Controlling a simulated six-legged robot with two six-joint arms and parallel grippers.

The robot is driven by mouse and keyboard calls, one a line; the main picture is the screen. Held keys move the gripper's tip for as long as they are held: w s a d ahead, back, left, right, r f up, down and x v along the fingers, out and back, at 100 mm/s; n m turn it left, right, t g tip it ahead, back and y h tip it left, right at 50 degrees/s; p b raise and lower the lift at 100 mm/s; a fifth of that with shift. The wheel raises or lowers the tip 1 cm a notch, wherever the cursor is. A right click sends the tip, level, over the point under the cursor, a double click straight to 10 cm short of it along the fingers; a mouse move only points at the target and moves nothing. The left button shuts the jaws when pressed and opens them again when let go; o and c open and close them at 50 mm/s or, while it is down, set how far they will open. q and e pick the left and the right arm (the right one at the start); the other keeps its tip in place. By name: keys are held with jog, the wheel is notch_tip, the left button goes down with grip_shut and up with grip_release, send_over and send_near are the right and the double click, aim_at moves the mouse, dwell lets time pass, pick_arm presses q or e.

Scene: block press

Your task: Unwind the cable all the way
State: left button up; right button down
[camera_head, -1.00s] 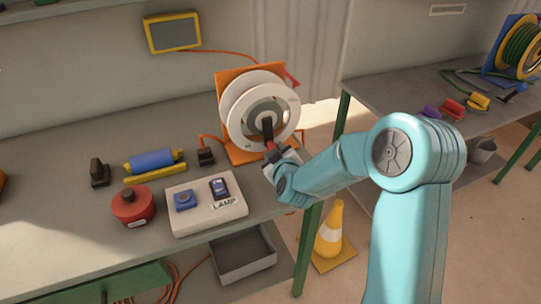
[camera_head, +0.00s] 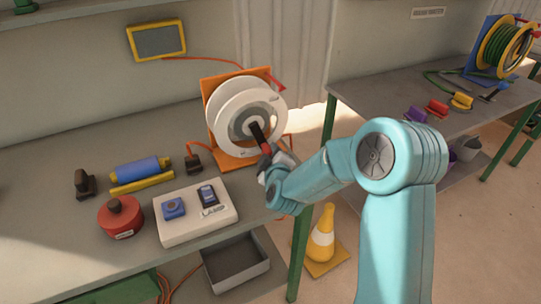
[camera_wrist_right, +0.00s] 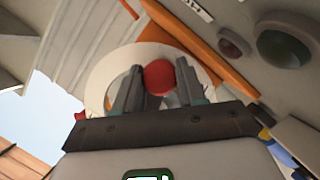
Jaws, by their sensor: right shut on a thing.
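The cable reel (camera_head: 222,103) is white and stands upright in an orange frame (camera_head: 209,82) near the right end of the workbench. A dark crank handle (camera_head: 257,131) with a red grip (camera_head: 265,147) sticks out from its front. My right gripper (camera_head: 268,155) is shut on the red grip, in front of the reel's lower right. In the right wrist view the round red end (camera_wrist_right: 158,77) sits between the two dark fingers. Orange cable runs from the frame's left side to a black plug (camera_head: 194,163) on the bench. How much cable is wound is hidden. My left gripper is not in view.
Left of the reel are a switch box (camera_head: 187,228) marked LAMP, a red round object (camera_head: 120,218) and a blue cylinder (camera_head: 140,168). A second reel (camera_head: 503,45) stands on the right bench.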

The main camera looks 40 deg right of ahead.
jog(key=c, duration=0.7)
grip_release()
jog(key=shift+r, duration=0.1)
jog(key=shift+o, duration=0.2)
jog(key=v, duration=0.9)
jog(key=shift+s+a+b, duration=0.2)
jog(key=shift+s+b, duration=0.05)
jog(key=shift+b, duration=0.05)
jog(key=b+v, duration=0.1)
jog(key=b, duration=0.1)
jog(key=b+v, duration=0.1)
jog(key=b, duration=0.1)
jog(key=b+v, duration=0.1)
jog(key=b, duration=0.1)
jog(key=shift+s+a+f, duration=0.25)
jog(key=shift+s, duration=0.1)
jog(key=v, duration=0.1)
jog(key=b+v, duration=0.1)
jog(key=v, duration=0.1)
jog(key=shift+d+r+b, duration=0.1)
jog(key=shift+r+b, duration=0.2)
jog(key=shift+r, duration=0.05)
